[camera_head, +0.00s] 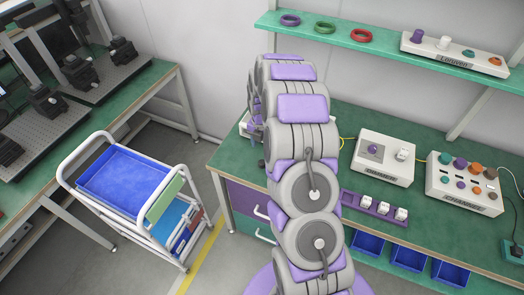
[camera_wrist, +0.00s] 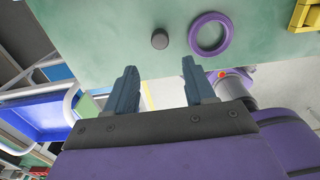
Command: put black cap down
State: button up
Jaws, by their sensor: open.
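The black cap (camera_wrist: 160,40) is a small dark round piece standing on the green tabletop (camera_wrist: 100,30) in the wrist view. It lies just beyond the fingertips, between their lines, and touches neither. My gripper (camera_wrist: 159,64) is open and empty, its two dark fingers spread wide. In the head view my arm covers the gripper and most of that part of the bench; a small dark spot at the arm's left edge may be the cap.
A purple ring (camera_wrist: 194,35) lies right of the cap, and a yellow object (camera_wrist: 306,15) farther right. A labelled box (camera_head: 383,160) and a purple rack (camera_head: 374,207) stand on the bench. A cart with a blue tray (camera_head: 128,181) is left.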

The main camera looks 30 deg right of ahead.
jog(key=s+a+r+m, duration=0.5)
jog(key=s+a+r, duration=0.15)
jog(key=r, duration=0.25)
jog(key=s+a+r+m, duration=0.6)
jog(key=s+r, duration=0.2)
jog(key=r, duration=0.1)
jog(key=s+a+r+m+g, duration=0.1)
jog(key=s+a+r+m, duration=0.1)
jog(key=s+m, duration=0.5)
jog(key=s+a+r+m, duration=0.3)
jog(key=s+m, duration=0.4)
jog(key=s, duration=1.1)
jog(key=shift+r+m+g, duration=0.25)
jog(key=shift+m+g, duration=0.05)
jog(key=shift+g, duration=0.1)
